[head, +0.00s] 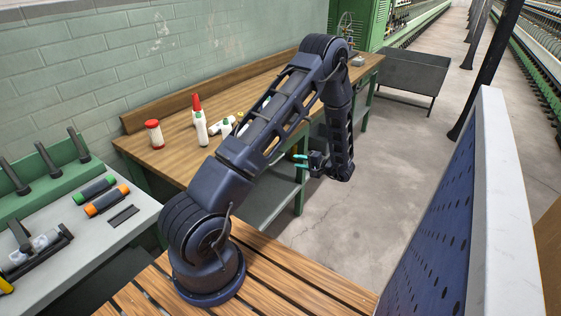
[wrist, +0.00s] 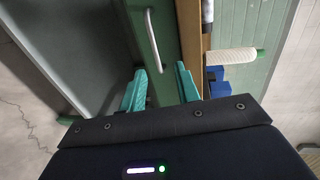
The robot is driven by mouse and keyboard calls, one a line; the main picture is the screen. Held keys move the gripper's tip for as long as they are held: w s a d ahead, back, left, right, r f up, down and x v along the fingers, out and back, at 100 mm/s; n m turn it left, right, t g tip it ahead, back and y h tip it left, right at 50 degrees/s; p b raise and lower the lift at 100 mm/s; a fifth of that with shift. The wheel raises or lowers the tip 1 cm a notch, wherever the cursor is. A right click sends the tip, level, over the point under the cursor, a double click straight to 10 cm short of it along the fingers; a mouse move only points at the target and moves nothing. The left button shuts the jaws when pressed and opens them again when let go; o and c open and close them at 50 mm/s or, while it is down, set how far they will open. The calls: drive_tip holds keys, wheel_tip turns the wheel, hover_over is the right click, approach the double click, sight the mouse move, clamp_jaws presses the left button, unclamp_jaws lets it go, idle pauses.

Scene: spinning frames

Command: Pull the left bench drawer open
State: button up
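In the wrist view, a pale metal bar handle (wrist: 153,42) stands on a green drawer front (wrist: 166,25), beside the brown edge of the bench top (wrist: 190,28). The drawer looks shut. My gripper (wrist: 160,72) is open, with its two teal fingers apart. The handle's near end shows between the fingertips in the picture; I cannot tell whether it is in depth between them. Nothing is gripped. In the head view, my gripper (head: 299,161) is in front of the wooden bench (head: 165,160); my arm hides much of the bench front.
A red-and-white bobbin (head: 154,134) and several other bobbins stand or lie on the bench. A grey lower shelf (head: 275,195) is under it. A dark metal trolley (head: 412,75) stands beyond. A blue perforated panel (head: 450,220) rises at right. The concrete floor (head: 350,215) between is clear.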

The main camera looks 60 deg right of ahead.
drive_tip(key=f+x, duration=0.1)
drive_tip(key=x, duration=1)
drive_tip(key=shift+s, duration=0.1)
clamp_jaws()
